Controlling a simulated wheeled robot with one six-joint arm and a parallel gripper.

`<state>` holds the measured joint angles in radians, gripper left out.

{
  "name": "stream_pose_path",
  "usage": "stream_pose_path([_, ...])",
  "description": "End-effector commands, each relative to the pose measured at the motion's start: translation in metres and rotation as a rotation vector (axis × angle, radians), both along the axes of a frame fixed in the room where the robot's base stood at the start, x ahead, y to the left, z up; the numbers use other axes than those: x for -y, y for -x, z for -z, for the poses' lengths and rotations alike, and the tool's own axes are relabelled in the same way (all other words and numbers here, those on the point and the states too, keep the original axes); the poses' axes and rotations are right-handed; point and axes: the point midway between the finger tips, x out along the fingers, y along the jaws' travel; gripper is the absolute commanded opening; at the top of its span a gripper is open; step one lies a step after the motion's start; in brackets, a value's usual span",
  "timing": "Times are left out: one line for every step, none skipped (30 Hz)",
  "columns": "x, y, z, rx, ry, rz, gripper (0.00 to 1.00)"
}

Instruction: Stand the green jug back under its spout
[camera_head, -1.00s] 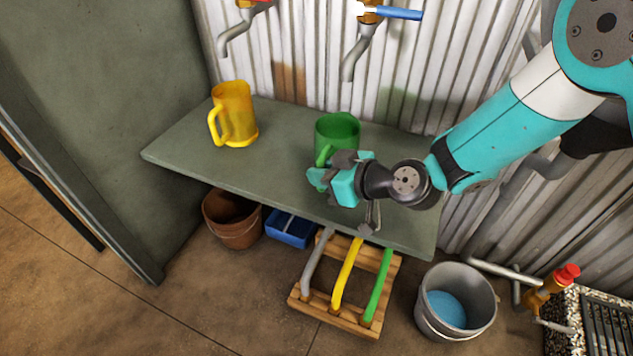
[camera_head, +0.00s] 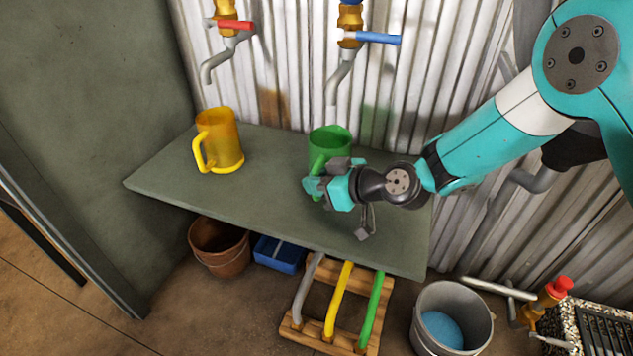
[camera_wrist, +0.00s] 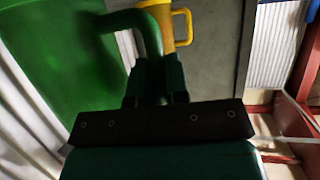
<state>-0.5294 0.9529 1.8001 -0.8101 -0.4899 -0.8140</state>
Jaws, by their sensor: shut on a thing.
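The green jug (camera_head: 330,145) is upright at the back of the grey-green shelf (camera_head: 270,205). My gripper (camera_head: 316,188) is shut on its handle, on the near side. The wrist view shows the jug's large green wall (camera_wrist: 55,70) at left and its handle running down between my fingers (camera_wrist: 156,82). The blue-lever tap (camera_head: 350,40) has its spout tip (camera_head: 332,100) just above the jug's rim in the head view; I cannot tell their depth offset. The jug's base is partly hidden by my gripper, so I cannot tell whether it touches the shelf.
A yellow jug (camera_head: 220,140) stands on the shelf's left, below the red-lever tap (camera_head: 230,30). A brown pot (camera_head: 220,248), blue tray (camera_head: 278,254), wooden rack (camera_head: 330,330) and metal bucket (camera_head: 450,320) are on the floor. The shelf's front middle is clear.

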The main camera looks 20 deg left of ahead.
Motion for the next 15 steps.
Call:
stream_pose_path([-0.0001,0.0001,-0.0003,0.0,-0.001,0.0,0.0])
stream_pose_path([-0.0002,0.0001,-0.0001,0.0,-0.001,0.0,0.0])
stream_pose_path([-0.0002,0.0001,0.0002,0.0,-0.001,0.0,0.0])
stream_pose_path([-0.0001,0.0001,0.0005,0.0,-0.001,0.0,0.0])
stream_pose_path([-0.0001,0.0002,0.0009,0.0,-0.001,0.0,0.0])
stream_pose_path([-0.0002,0.0002,0.0016,0.0,-0.001,0.0,0.0])
stream_pose_path([-0.0001,0.0002,0.0022,0.0,-0.001,0.0,0.0])
stream_pose_path([-0.0002,0.0003,0.0029,0.0,0.0,0.0,0.0])
stream_pose_path([-0.0001,0.0003,0.0038,0.0,0.0,0.0,0.0])
stream_pose_path([-0.0001,0.0003,0.0047,0.0,0.0,0.0,0.0])
stream_pose_path([0.0,0.0004,0.0054,0.0,0.0,0.0,0.0])
stream_pose_path([0.0,0.0004,0.0065,0.0,0.001,0.0,0.0])
stream_pose_path([0.0001,0.0005,0.0073,-0.002,0.002,-0.001,0.0])
stream_pose_path([0.0002,0.0006,0.0081,-0.002,0.002,-0.001,0.0])
stream_pose_path([0.0002,0.0007,0.0093,-0.002,0.003,-0.001,0.0])
